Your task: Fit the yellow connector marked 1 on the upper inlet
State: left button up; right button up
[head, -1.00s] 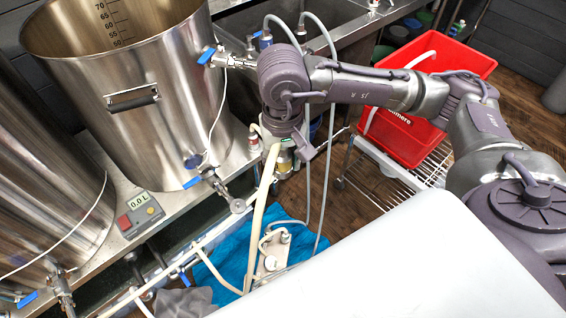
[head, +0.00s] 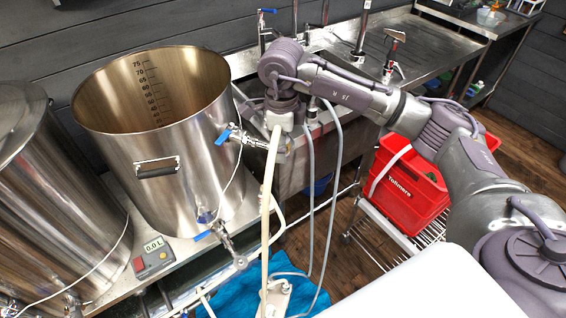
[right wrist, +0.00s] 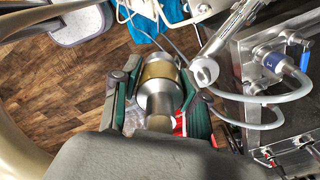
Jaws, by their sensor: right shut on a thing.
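My right gripper (right wrist: 153,95) is shut on a silver connector with a yellow-brass band (right wrist: 158,76), held between its two fingers; no number is readable on it. In the head view my right gripper (head: 281,106) is beside the steel kettle, just above the outer end of the upper inlet (head: 250,140), which has a blue-handled valve. The connector is largely hidden there. A cream hose (head: 267,175) hangs from the gripper and passes in front of the inlet's end. The connector and inlet look apart, though the gap is hard to judge. My left gripper is out of view.
The kettle's lower valve (head: 217,233) juts out below. Grey hoses (head: 310,190) hang by the steel sink (head: 350,125). A red crate (head: 408,190) stands on a wire rack at the right. In the right wrist view a blue-banded connector (right wrist: 272,60) is at the right.

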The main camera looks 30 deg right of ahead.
pick_arm(q)
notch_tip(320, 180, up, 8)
jog(key=p, duration=0.6)
pick_arm(e)
jog(key=w+d+r+m, duration=0.3)
jog(key=w+r+m, duration=0.2)
jog(key=m, duration=0.8)
notch_tip(320, 180, up, 3)
jog(key=shift+w+d+f+m, duration=0.1)
jog(key=shift+w+d+m, duration=0.1)
jog(key=shift+d+m, duration=0.2)
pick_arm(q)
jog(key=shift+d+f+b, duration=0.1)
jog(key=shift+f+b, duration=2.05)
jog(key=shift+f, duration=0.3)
pick_arm(e)
jog(key=shift+f, duration=3.35)
pick_arm(q)
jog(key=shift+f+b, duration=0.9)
jog(key=shift+b, duration=0.05)
pick_arm(e)
jog(key=shift+f, duration=1.3)
